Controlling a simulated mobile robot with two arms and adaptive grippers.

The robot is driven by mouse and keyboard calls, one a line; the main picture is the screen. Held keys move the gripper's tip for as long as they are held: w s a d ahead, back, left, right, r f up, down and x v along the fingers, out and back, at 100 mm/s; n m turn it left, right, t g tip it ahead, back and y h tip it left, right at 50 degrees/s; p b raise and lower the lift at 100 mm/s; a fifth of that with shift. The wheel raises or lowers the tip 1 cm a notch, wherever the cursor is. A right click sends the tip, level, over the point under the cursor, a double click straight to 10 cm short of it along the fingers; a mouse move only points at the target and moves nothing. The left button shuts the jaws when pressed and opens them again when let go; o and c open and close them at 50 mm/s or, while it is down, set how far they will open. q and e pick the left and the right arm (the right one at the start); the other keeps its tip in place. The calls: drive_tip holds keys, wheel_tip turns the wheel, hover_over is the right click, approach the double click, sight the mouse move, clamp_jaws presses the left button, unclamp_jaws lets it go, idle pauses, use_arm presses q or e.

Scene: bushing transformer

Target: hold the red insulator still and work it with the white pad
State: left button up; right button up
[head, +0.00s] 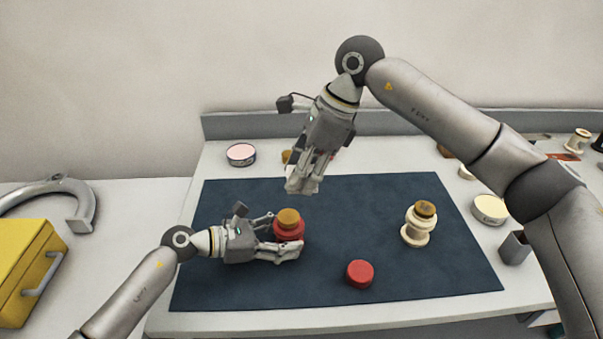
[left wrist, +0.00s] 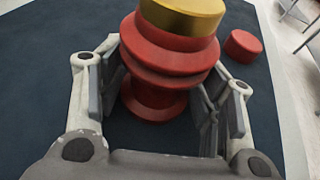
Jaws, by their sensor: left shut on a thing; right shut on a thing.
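The red insulator (head: 289,231), with a gold-brown top, stands upright on the dark blue mat (head: 330,200). My left gripper (head: 284,240) is shut on it, one finger on each side. In the left wrist view, the ribbed red insulator (left wrist: 160,52) sits between the fingers of my left gripper (left wrist: 168,85). My right gripper (head: 302,187) is shut, pointing down above and behind the insulator, apart from it. A bit of the white pad (head: 292,171) seems to show at its fingers; most of it is hidden.
A red disc (head: 360,274) lies on the mat to the right. A cream insulator (head: 416,229) with a brown top stands farther right. Round tins (head: 241,154) and (head: 490,209) and a grey cup (head: 515,248) stand off the mat. A yellow case (head: 30,270) is at far left.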

use_arm(q)
drive_tip(key=o, duration=0.8)
drive_tip(key=shift+o, duration=0.2)
drive_tip(key=v, duration=1.2)
drive_tip(key=shift+a, duration=0.1)
